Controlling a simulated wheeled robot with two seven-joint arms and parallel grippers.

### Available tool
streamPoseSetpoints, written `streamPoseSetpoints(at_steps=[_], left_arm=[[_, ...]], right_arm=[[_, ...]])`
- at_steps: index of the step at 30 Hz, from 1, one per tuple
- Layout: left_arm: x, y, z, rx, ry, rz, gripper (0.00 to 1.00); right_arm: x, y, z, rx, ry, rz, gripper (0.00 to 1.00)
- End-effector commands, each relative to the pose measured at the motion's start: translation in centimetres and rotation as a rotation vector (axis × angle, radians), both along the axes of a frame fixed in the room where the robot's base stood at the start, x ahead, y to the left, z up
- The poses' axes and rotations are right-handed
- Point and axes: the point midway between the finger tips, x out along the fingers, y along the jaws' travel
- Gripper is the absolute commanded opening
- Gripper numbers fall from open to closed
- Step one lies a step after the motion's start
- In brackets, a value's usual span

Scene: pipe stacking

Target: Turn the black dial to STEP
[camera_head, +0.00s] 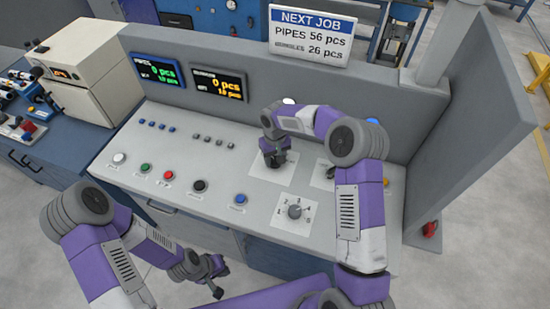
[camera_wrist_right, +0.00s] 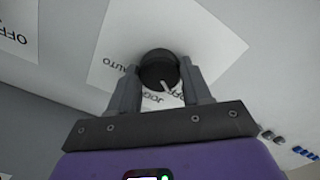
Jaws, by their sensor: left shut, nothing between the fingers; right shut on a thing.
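The black dial (camera_wrist_right: 157,68) sits on a white label plate (camera_wrist_right: 118,45) in the right wrist view. Its white pointer mark faces the lower right of that view. AUTO and parts of other words show upside down around it; I cannot read a clear STEP. My right gripper (camera_wrist_right: 160,85) is shut on the dial, one finger on each side. In the head view my right gripper (camera_head: 274,160) is over the plate and hides most of the dial. My left gripper (camera_head: 219,284) is shut and empty, in front of the console.
The grey console (camera_head: 140,180) carries several buttons and a smaller numbered dial (camera_head: 295,211). A second label plate (camera_head: 324,176) lies right of my right gripper, partly behind my arm. Two displays (camera_head: 157,71) and a NEXT JOB sign (camera_head: 312,36) stand behind.

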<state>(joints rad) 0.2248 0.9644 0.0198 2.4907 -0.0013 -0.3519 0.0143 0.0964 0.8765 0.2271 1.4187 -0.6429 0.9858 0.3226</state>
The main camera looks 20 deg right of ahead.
Motion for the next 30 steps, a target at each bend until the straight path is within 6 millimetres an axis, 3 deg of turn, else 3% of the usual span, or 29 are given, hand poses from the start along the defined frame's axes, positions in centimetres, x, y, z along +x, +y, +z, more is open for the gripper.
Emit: streamPoseSetpoints(at_steps=[15,30], left_arm=[[0.0,0.0,-1.8,0.000,0.000,0.000,0.00],[0.0,0.0,-2.2,0.000,0.000,0.000,0.00]], right_arm=[[0.1,0.1,0.0,-0.001,-0.004,-0.424,0.18],[0.1,0.1,0.1,0.000,-0.004,-0.899,0.18]])
